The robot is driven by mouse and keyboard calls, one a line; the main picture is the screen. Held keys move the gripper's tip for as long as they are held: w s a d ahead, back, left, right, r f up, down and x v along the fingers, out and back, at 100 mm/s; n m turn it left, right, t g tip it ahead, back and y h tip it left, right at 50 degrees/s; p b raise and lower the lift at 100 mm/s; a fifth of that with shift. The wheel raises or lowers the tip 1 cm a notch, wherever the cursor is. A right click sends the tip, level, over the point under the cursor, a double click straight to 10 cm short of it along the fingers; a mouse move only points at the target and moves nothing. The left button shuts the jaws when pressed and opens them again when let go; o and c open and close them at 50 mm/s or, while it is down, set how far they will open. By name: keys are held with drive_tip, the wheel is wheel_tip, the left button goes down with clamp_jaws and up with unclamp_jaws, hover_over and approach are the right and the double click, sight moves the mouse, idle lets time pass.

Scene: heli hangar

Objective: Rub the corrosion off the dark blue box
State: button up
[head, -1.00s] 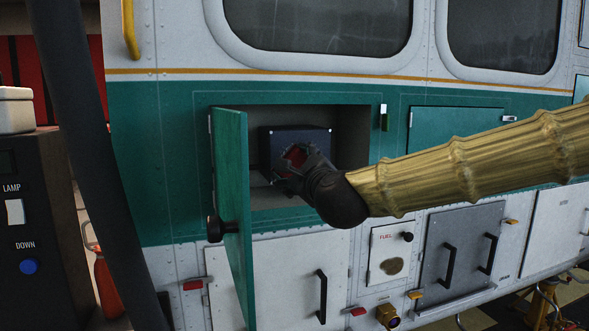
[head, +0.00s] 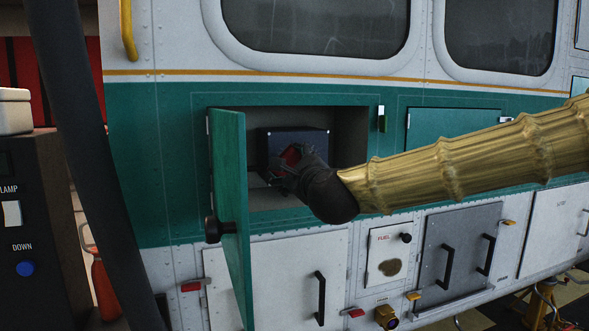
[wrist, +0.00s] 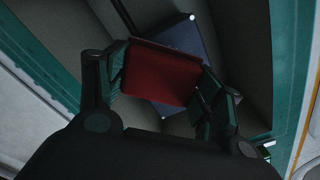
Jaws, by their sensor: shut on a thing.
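The dark blue box (head: 312,138) sits inside an open compartment in the green band of the helicopter's side. It also shows in the wrist view (wrist: 190,36), behind a red block. My gripper (head: 287,160) reaches into the compartment from the right and is shut on the red block (wrist: 160,75), which also shows in the head view (head: 289,155). The red block is at the front face of the box; I cannot tell whether it touches. My gripper and the block hide part of that face, and no corrosion can be made out.
The compartment's green door (head: 229,210) stands open on the left, with a black knob (head: 212,229). A dark control panel (head: 30,230) and a slanted dark post (head: 80,150) stand at the left.

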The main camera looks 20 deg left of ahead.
sight(324, 159)
drive_tip(key=shift+x, duration=2.35)
drive_tip(key=shift+x, duration=1.05)
drive_tip(key=shift+w+d+b, duration=0.35)
drive_tip(key=shift+w+d, duration=0.7)
drive_tip(key=shift+d, duration=0.5)
drive_tip(key=shift+w+d+b, duration=0.35)
drive_tip(key=shift+w+d, duration=0.7)
drive_tip(key=shift+d, duration=0.5)
drive_tip(key=shift+w+d+b, duration=0.35)
drive_tip(key=shift+w+d, duration=0.65)
drive_tip(key=shift+d, duration=0.65)
drive_tip(key=s+a+b, duration=0.2)
drive_tip(key=s+a, duration=0.4)
drive_tip(key=a, duration=0.3)
drive_tip(key=shift+s+a, duration=0.2)
drive_tip(key=shift+a, duration=0.05)
